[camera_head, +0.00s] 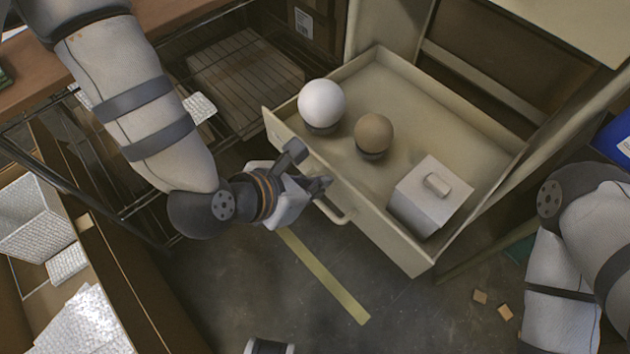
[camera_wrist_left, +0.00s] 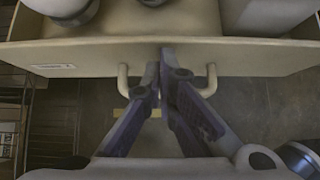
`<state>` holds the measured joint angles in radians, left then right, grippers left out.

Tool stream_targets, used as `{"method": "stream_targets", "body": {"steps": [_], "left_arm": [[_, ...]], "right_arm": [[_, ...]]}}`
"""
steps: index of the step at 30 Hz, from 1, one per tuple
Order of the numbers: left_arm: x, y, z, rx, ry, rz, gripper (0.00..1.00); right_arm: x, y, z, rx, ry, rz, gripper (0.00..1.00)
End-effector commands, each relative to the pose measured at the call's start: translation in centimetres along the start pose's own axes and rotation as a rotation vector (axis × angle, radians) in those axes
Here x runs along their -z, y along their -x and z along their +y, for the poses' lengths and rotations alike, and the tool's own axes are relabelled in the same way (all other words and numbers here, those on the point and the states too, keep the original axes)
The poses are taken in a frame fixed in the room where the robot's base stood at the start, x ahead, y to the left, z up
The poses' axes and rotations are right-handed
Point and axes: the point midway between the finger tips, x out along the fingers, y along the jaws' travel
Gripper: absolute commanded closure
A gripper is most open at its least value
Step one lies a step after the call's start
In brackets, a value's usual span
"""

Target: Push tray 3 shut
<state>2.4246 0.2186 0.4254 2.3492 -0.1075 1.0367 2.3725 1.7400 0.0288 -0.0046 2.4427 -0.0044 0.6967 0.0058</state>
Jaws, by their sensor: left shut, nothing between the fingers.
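The tray (camera_head: 385,228), a cream drawer, stands pulled out of its cabinet. Its front panel also shows in the left wrist view (camera_wrist_left: 250,57). I cannot read a number on it. A bar handle (camera_head: 333,211) is on the front; its two posts show in the left wrist view (camera_wrist_left: 123,82). My left gripper (camera_head: 322,186) is shut and empty, with its fingertips (camera_wrist_left: 163,62) between the handle posts, close against the front panel. I cannot tell whether they touch it. My right gripper is out of view.
The tray holds a white globe bulb (camera_head: 321,101), a tan bulb (camera_head: 374,133) and a white box with a switch (camera_head: 430,195). A wire rack (camera_head: 235,75) stands to the left. Cartons with bubble-wrapped items (camera_head: 30,215) are at far left. Small tan blocks (camera_head: 480,296) lie on the floor.

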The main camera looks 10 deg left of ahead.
Motion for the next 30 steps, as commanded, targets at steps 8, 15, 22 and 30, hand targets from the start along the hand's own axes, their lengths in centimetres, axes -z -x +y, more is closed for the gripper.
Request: {"method": "stream_targets", "body": {"steps": [8, 15, 22, 30], "left_arm": [[-0.1, -0.1, 0.0, 0.0, 0.0, 0.0, 1.0], [-1.8, -1.6, 0.1, -0.001, 0.0, -0.003, 1.0], [-5.7, -5.5, 0.1, -0.003, 0.003, -0.005, 1.0], [-10.8, -10.9, 0.0, -0.001, 0.001, -0.003, 1.0]], "right_arm": [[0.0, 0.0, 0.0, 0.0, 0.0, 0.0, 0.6], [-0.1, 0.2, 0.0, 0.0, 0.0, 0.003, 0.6], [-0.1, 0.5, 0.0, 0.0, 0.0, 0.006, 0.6], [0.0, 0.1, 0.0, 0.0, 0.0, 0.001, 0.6]]}}
